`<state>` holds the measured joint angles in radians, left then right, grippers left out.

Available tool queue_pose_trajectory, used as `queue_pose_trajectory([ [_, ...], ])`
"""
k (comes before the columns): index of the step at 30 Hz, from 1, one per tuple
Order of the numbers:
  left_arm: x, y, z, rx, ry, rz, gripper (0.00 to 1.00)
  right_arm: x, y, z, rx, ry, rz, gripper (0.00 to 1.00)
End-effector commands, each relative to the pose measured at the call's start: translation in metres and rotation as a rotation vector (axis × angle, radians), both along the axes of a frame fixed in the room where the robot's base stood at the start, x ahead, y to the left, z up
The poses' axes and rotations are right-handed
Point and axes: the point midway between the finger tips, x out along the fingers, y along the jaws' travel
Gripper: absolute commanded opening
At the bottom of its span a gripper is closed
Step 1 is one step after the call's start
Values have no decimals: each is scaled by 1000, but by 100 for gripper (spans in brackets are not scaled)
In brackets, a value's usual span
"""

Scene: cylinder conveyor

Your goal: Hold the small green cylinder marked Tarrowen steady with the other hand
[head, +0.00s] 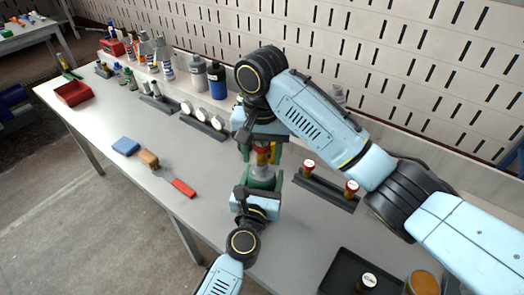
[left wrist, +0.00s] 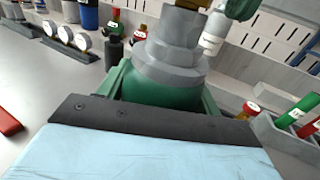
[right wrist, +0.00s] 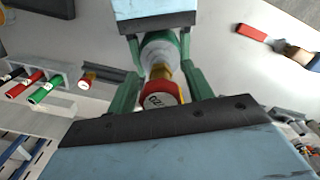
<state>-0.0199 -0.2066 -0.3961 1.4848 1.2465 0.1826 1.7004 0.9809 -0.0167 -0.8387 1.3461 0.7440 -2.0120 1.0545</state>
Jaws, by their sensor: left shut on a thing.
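A small green cylinder (left wrist: 150,92) with a grey stepped collar is in my left gripper (head: 258,185), which is shut on its body. In the right wrist view the cylinder's grey collar (right wrist: 158,50), brass neck and red cap (right wrist: 160,93) point towards my right gripper. A white label shows on the cap, but I cannot read a name. In the head view the red cap (head: 262,150) is partly hidden by my right gripper (head: 262,146). The right fingers (right wrist: 162,84) are open on either side of the cap, with gaps visible.
A dark rack (head: 327,190) with two red-capped pieces stands to the right. A black tray (head: 338,283) lies at the lower right. Gauges in a rack (head: 203,124), bottles (head: 217,80) and a red bin (head: 73,92) are to the left. A red-handled tool (head: 183,187) lies near the front edge.

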Motion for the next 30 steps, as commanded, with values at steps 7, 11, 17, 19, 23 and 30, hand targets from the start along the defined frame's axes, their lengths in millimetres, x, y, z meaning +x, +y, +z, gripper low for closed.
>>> queue_pose_trajectory([
  [7, 0, 0, 0, 3, -1, 0, 37, 2, -1, 6, 0, -5, -1, 51],
  [11, 0, 0, 0, 3, -1, 0, 37, 2, -1, 17, -1, -7, -1, 51],
  [17, 0, 0, 0, 3, -1, 0, 37, 1, -1, 26, 0, -4, 2, 51],
  [19, 0, 0, 0, 3, -1, 0, 37, 1, -1, 26, 0, -4, 27, 51],
  [23, 0, 0, 0, 3, -1, -1, 37, 1, -1, 26, 0, -5, 172, 51],
  [30, 0, 0, 0, 3, -1, -1, 37, 1, -1, 25, 0, -3, 464, 51],
])
